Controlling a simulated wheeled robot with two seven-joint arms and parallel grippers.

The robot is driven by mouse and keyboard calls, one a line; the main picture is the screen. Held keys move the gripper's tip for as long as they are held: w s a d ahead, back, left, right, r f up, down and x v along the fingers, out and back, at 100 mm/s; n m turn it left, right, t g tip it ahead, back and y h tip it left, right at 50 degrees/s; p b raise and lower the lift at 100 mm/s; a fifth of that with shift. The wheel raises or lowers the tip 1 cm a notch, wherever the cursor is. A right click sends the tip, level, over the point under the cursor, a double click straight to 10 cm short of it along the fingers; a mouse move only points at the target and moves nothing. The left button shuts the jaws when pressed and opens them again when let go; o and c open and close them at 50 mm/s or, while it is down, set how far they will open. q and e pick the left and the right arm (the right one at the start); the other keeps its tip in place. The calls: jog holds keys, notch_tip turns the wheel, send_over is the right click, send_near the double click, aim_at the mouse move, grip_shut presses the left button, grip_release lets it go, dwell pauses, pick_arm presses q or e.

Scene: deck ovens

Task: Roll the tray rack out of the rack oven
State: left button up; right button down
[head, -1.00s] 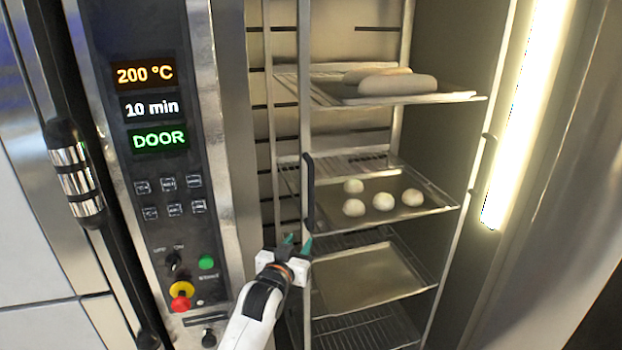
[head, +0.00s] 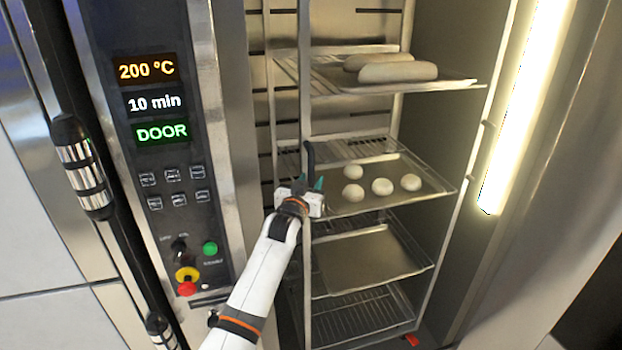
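The tray rack (head: 306,100) stands inside the rack oven, a tall metal frame with several shelves. Its upright black handle (head: 310,158) is on the front left post. My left gripper (head: 310,184) is at the lower part of this handle, with its teal fingertips apart on either side of it. It looks open; the gripper hides the handle's lower end. A tray with long loaves (head: 398,73) is on an upper shelf. A tray with round dough pieces (head: 382,187) is in the middle, and an empty tray (head: 368,262) is below. My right gripper is not in view.
The oven's control panel (head: 165,215) is left of the opening and reads 200 °C, 10 min, DOOR. A dark bar handle with metal bands (head: 85,170) is at the far left. A bright light strip (head: 520,110) runs along the right. A small red part (head: 412,340) shows near the rack's base.

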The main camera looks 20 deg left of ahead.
pick_arm(q)
jog(key=shift+w, duration=0.5)
grip_shut()
